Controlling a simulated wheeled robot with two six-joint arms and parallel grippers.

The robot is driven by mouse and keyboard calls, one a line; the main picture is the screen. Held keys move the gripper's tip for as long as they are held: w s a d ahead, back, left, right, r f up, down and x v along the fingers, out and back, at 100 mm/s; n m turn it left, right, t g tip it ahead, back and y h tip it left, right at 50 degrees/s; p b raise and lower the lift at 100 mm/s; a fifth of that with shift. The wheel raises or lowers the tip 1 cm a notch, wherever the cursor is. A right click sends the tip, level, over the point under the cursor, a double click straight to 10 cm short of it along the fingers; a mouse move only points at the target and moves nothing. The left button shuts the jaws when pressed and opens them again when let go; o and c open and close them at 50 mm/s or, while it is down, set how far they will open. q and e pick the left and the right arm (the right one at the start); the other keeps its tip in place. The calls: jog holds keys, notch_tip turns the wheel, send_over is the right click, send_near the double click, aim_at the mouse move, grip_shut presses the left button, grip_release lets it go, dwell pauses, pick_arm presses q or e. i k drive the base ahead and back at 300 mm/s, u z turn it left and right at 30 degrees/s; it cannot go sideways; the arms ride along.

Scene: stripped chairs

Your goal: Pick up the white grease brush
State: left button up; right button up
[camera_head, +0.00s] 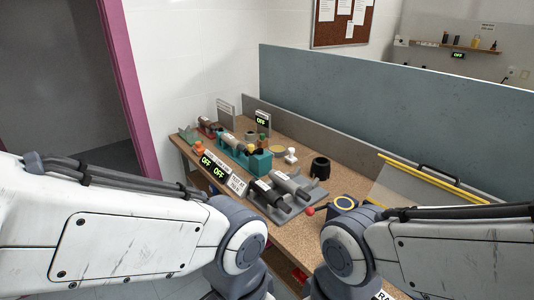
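A small white object (291,155) stands on the workbench (285,232), behind the grey cylinders and left of a black cup-like part. It may be the white grease brush, but it is too small to tell. My left and right arms come in from the lower left and lower right. Both bend down at the front edge of the bench, and their grippers are out of sight below the picture.
A blue-grey partition (390,105) stands behind. A yellow-edged panel (420,187) is at right.

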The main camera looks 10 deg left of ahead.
aim_at(291, 160)
jog(key=u, duration=0.6)
jog(key=i, duration=0.8)
jog(key=u, duration=0.85)
jog(key=i, duration=1.95)
jog(key=z, duration=1.35)
jog(key=i, duration=0.55)
jog(key=z, duration=0.55)
